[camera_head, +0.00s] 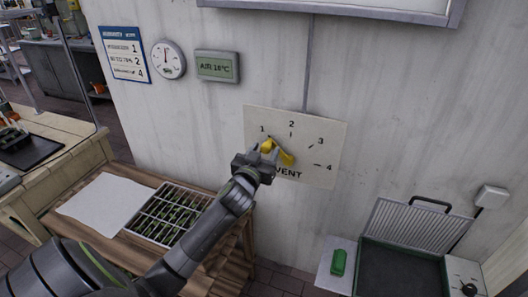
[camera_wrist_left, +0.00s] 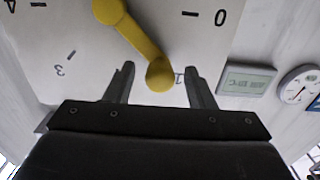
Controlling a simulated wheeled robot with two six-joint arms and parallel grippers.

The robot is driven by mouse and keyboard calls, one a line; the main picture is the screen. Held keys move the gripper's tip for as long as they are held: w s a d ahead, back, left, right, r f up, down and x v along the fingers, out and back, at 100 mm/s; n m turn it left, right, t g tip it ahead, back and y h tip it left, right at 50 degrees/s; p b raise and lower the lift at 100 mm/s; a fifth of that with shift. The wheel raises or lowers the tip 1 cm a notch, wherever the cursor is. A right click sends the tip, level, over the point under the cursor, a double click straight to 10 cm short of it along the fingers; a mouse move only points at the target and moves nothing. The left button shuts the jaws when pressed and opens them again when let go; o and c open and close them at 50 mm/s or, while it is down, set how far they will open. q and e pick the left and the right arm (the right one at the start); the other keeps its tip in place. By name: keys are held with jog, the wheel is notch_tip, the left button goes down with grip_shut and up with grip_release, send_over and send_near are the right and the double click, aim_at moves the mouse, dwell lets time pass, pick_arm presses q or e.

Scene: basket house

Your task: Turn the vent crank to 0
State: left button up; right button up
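The yellow vent crank (camera_head: 285,157) is on a pale dial plate (camera_head: 322,140) on the wall, marked 1 to 4 with VENT below. In the left wrist view the picture is upside down; the crank (camera_wrist_left: 135,35) has its round knob end close to the 1 mark, and the 0 (camera_wrist_left: 221,18) shows to the right. My left gripper (camera_head: 267,152) is at the crank's knob. In the wrist view its two fingers (camera_wrist_left: 160,85) stand apart on either side of the knob, with gaps on both sides. In the head view the gripper hides the 0. My right gripper is out of view.
A humidity poster (camera_head: 125,54), round gauge (camera_head: 168,60) and AIR display (camera_head: 217,66) hang on the wall at left. Below are a wooden bench (camera_head: 238,226) with a divided tray (camera_head: 168,212), and an open ridged-lid grill (camera_head: 415,228) at right.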

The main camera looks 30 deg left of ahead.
pick_arm(q)
grip_shut()
jog(key=shift+f, duration=0.1)
notch_tip(320, 180, down, 6)
jog(key=a+n+b, duration=0.2)
jog(key=n+b, duration=0.6)
jog(key=n, duration=0.1)
jog(key=shift+s+a+b, duration=0.15)
jog(key=shift+s+b, duration=0.15)
jog(key=shift+b, duration=0.1)
dwell(0.3)
jog(key=shift+o, duration=0.2)
grip_release()
